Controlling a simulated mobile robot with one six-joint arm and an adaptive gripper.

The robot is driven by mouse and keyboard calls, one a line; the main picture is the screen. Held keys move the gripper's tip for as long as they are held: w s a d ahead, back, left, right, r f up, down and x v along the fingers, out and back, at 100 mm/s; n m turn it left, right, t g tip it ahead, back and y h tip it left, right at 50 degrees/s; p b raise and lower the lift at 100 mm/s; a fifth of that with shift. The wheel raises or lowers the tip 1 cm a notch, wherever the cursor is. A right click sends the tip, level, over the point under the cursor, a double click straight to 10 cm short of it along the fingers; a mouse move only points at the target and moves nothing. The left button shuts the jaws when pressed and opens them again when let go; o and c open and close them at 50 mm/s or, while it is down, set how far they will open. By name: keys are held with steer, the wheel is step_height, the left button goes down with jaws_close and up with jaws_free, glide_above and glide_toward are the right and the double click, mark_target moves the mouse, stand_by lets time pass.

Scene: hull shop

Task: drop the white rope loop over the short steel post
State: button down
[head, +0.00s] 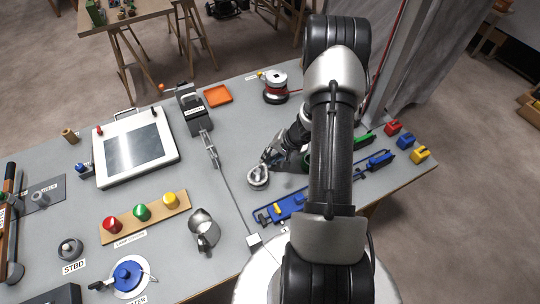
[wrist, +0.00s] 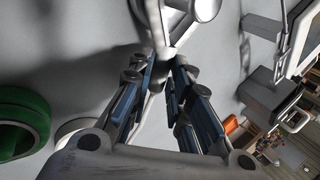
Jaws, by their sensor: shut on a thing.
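The white rope loop (head: 251,183) is a small pale ring on the grey bench, left of my arm in the head view. In the wrist view the white loop (wrist: 157,42) runs from between my fingertips toward the top edge. My gripper (head: 267,164) is shut on its near side; the fingertips also show in the wrist view (wrist: 163,62). A round grey top, apparently the short steel post (wrist: 206,7), shows beside the white strands at the top edge. I cannot tell whether the loop is around the post or above it.
A blue tray (head: 293,207) lies close to the right. A red-and-white spool (head: 275,87) stands behind. A green ring (wrist: 20,122) is near my gripper in the wrist view.

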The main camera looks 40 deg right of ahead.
steer(key=c, duration=1.4)
jaws_free()
steer(key=shift+o, duration=0.2)
steer(key=o, duration=0.4)
steer(key=shift+c, duration=0.2)
steer(key=shift+r, duration=0.1)
step_height(320, 180, up, 8)
steer(key=p, duration=1.1)
